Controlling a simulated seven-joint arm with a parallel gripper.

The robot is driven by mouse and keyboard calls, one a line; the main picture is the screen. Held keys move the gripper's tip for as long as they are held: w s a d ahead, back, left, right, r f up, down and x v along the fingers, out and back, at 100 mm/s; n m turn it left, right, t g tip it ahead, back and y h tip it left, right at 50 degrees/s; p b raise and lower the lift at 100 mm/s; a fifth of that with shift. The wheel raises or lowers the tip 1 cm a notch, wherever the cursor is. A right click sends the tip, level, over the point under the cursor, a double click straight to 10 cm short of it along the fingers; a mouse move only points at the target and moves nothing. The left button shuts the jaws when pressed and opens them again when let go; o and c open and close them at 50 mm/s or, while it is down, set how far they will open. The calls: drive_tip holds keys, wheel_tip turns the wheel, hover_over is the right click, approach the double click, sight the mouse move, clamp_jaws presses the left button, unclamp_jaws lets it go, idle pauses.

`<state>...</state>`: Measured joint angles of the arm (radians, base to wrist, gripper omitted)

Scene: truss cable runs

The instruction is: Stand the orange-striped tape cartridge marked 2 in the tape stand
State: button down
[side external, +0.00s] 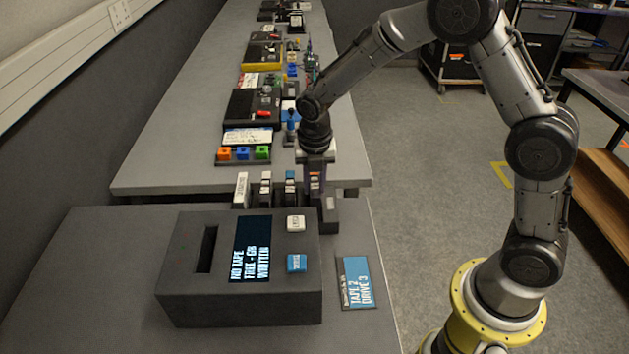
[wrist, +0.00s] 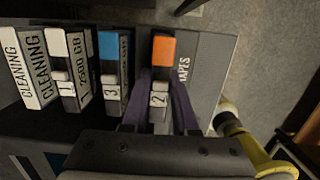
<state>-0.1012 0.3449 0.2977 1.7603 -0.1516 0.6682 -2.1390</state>
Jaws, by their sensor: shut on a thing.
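The orange-striped tape cartridge marked 2 (wrist: 161,52) is upright between the two purple fingers of my gripper (wrist: 160,105), which is shut on it. The cartridge (side external: 314,178) and my gripper (side external: 315,186) also show in the side view, at the right end of the row of tapes. The tape stand, with its TAPES end block (wrist: 203,70), lies under and around the cartridge; this block (side external: 329,213) is at the right in the side view. The cartridge's lower part is hidden, so I cannot tell whether it rests on the stand's floor.
A grey drive (side external: 240,300) reading NO TAPE sits in front.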

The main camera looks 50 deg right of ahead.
drive_tip(key=shift+f, duration=0.15)
drive_tip(key=c, duration=0.6)
unclamp_jaws()
drive_tip(key=shift+o, duration=0.3)
drive_tip(key=shift+o, duration=1.3)
drive_tip(key=shift+r, duration=3.8)
